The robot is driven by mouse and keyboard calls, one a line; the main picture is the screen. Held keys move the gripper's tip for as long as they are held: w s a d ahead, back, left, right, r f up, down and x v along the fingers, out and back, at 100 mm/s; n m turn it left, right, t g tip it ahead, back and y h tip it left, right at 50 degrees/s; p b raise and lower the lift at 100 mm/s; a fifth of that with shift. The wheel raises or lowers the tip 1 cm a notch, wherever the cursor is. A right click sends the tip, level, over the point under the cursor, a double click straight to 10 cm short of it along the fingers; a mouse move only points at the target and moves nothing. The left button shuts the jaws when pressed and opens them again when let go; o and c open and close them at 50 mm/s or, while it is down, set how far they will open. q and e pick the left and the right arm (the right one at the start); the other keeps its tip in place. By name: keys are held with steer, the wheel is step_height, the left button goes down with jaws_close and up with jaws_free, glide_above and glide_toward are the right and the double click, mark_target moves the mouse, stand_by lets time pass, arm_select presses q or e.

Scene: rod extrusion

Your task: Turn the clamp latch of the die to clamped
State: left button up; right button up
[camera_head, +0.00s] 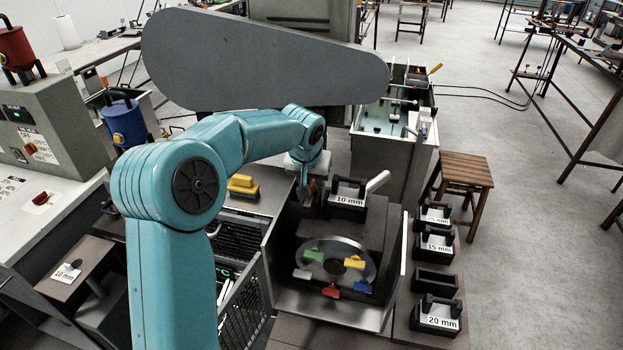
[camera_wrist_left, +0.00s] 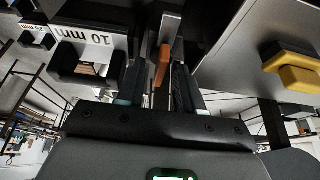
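The die, a black block labelled 10 mm (camera_head: 346,201) with a handle on top, sits in the machine's dark housing; it also shows in the left wrist view (camera_wrist_left: 92,42). A grey lever with an orange end (camera_wrist_left: 162,66), which looks like the clamp latch, stands beside the die. In the head view it is mostly hidden by my arm. My left gripper (camera_head: 308,186) points down beside the die. In the left wrist view its two dark fingers (camera_wrist_left: 166,88) are apart, with the orange end between or just beyond them; contact cannot be told. My right gripper is not in view.
A white lever (camera_head: 378,181) sticks out right of the die. A round plate with coloured tabs (camera_head: 333,262) is below. Spare dies, one marked 20 mm (camera_head: 437,315), stand at the right. A yellow-handled block (camera_head: 243,186) lies left of my gripper.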

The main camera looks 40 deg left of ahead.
arm_select(q)
steer(key=shift+a, duration=0.1)
jaws_close()
